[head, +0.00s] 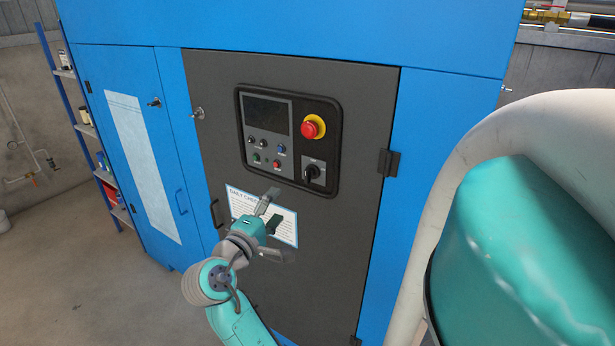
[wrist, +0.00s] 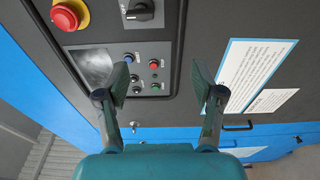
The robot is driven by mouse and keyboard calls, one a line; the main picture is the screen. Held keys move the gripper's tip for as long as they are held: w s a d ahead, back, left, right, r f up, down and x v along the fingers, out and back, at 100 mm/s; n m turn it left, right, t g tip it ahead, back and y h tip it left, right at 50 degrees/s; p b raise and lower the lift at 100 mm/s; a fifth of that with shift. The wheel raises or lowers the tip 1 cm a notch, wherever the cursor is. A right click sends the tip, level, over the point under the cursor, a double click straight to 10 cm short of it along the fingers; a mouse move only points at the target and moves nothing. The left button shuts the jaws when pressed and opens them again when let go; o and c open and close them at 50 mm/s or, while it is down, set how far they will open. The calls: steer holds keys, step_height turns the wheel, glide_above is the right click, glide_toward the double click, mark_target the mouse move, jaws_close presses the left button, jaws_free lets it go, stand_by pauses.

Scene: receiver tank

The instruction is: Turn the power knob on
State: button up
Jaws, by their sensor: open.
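The power knob (head: 314,174) is a black rotary handle on a pale square plate at the lower right of the control panel (head: 335,140) in the head view. It also shows at the top of the wrist view (wrist: 140,12), partly cut off by the frame edge. My gripper (head: 272,208) is open and empty, below and left of the knob, in front of the white sheet and apart from the knob. In the wrist view my gripper's two fingers (wrist: 160,85) are spread, with nothing between them.
A red emergency button (head: 312,127) on a yellow base sits above the knob. A dark screen (head: 266,114) and several small coloured buttons (head: 277,164) are to the left. A labelled sheet (head: 284,228) is on the grey door. A hinge (head: 389,163) juts out at right.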

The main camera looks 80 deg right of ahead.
mark_target(306, 177)
steer(key=s+d+r, duration=0.1)
steer(key=d, duration=0.2)
steer(key=s+d+r+m+g, duration=0.1)
steer(key=s+d, duration=0.1)
steer(key=d, duration=0.2)
steer(key=s+d+r+g, duration=0.1)
steer(key=s+d, duration=0.1)
steer(key=d, duration=0.2)
steer(key=shift+m+y, duration=0.3)
steer(key=c, duration=1.2)
steer(key=shift+o, duration=0.2)
